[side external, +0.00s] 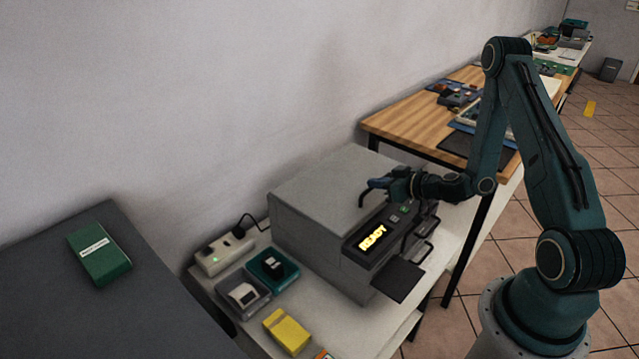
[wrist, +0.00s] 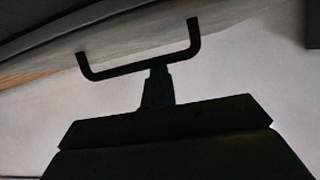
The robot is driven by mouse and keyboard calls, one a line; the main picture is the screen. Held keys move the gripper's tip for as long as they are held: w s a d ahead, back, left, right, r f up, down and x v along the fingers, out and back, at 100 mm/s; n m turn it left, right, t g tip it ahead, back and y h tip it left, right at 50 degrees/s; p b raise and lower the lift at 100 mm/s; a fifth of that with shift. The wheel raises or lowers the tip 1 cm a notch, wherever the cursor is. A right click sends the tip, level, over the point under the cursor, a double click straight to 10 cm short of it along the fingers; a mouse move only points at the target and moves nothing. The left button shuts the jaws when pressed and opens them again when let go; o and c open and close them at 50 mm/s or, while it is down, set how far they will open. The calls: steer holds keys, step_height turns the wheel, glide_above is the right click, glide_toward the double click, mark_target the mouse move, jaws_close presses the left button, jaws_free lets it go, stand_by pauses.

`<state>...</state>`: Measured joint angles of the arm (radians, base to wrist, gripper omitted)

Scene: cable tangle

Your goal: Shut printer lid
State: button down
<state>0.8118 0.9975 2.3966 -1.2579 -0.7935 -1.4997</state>
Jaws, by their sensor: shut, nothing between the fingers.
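The printer (side external: 318,232) is a grey box on a white bench in the side external view. Its lid (side external: 325,187) lies flat across the top, with no raised panel showing. A lit display (side external: 371,238) on its dark front panel reads READY. My gripper (side external: 370,191) is shut and empty at the lid's front right part, close above or touching it; I cannot tell which. In the wrist view my gripper (wrist: 138,46) is a dark forked silhouette against a pale surface. The gripper hides part of the lid's right edge.
A dark tray (side external: 398,280) juts from the printer's front. A power strip (side external: 224,250), a teal box (side external: 272,268), a grey box (side external: 243,293) and a yellow box (side external: 287,332) crowd its left. A wooden table (side external: 400,122) stands behind right. The wall is close behind.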

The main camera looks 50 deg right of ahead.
steer(key=shift+s+a+f+g, duration=0.1)
steer(key=shift+s+f+g, duration=0.25)
steer(key=shift+f, duration=0.3)
steer(key=shift+s+a+f+g, duration=0.1)
steer(key=shift+s+f+g, duration=0.05)
steer(key=shift+s+f, duration=0.4)
steer(key=shift+s+d+r, duration=0.1)
steer(key=shift+r, duration=0.25)
step_height(320, 180, up, 10)
steer(key=t, duration=0.1)
steer(key=shift+s, duration=0.4)
steer(key=shift+d+f, duration=0.1)
